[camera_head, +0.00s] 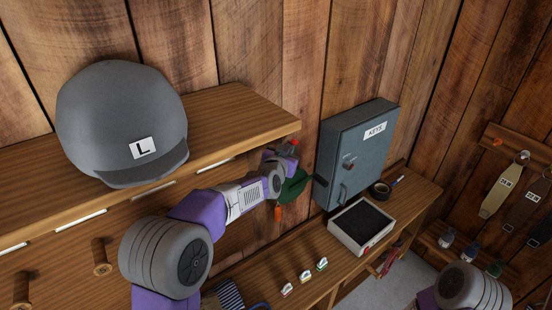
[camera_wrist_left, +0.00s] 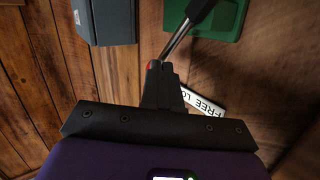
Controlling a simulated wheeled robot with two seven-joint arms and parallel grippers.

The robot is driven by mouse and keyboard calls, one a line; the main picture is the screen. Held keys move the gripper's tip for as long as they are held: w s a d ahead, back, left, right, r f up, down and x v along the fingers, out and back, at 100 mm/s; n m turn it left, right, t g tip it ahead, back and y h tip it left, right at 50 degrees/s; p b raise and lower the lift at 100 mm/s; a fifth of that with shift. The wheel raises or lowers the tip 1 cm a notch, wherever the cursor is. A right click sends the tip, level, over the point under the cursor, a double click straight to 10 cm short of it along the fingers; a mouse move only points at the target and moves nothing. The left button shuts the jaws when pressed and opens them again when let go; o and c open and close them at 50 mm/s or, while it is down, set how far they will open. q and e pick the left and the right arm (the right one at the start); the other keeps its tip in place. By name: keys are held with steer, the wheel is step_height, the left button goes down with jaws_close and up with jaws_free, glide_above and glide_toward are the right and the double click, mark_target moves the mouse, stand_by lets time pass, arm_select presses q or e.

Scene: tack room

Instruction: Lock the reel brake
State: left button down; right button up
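The green reel (camera_head: 293,188) is on the wooden wall above the lower shelf, partly hidden behind my left gripper (camera_head: 284,158). In the left wrist view, part of its green body (camera_wrist_left: 205,22) is at the top. A metal brake lever (camera_wrist_left: 178,40) with a black upper end runs down to my left fingertips (camera_wrist_left: 161,72). The fingers look closed around its lower end, with a bit of red at their edge. A white label (camera_wrist_left: 205,104) reading "FREE LO…" is beside the fingers, its end hidden. My right gripper is out of view.
A grey helmet (camera_head: 122,120) marked L sits on the upper shelf (camera_head: 235,108) at left. Small tagged items (camera_head: 304,276) lie on the lower shelf.

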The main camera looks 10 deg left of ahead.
arm_select(q)
steer(key=shift+d, duration=0.1)
stand_by(0.3)
steer(key=s+r+p, duration=0.3)
steer(key=s+r, duration=0.4)
steer(key=s, duration=0.5)
steer(key=s+a+f+n+g+b, duration=0.1)
steer(key=s+f+g+b, duration=0.2)
steer(key=f, duration=1)
steer(key=s+a+f+g+b, duration=0.1)
steer(key=s+f+g+b, duration=0.1)
steer(key=f, duration=1.2)
steer(key=s+a+f+n+g+b, duration=0.1)
steer(key=s+f+g+b, duration=0.2)
steer(key=f, duration=1)
steer(key=s+d+f+n+g+h+b, duration=0.1)
steer(key=s+f+n+g+b, duration=0.1)
steer(key=s+f, duration=0.9)
steer(key=s+d+f+n+g+h+b, duration=0.1)
steer(key=s+f+g+b, duration=0.3)
steer(key=s+f, duration=0.8)
steer(key=shift+s+d+f+n+g+b, duration=0.3)
steer(key=shift+d+f+n+g, duration=0.25)
steer(key=shift+d, duration=0.2)
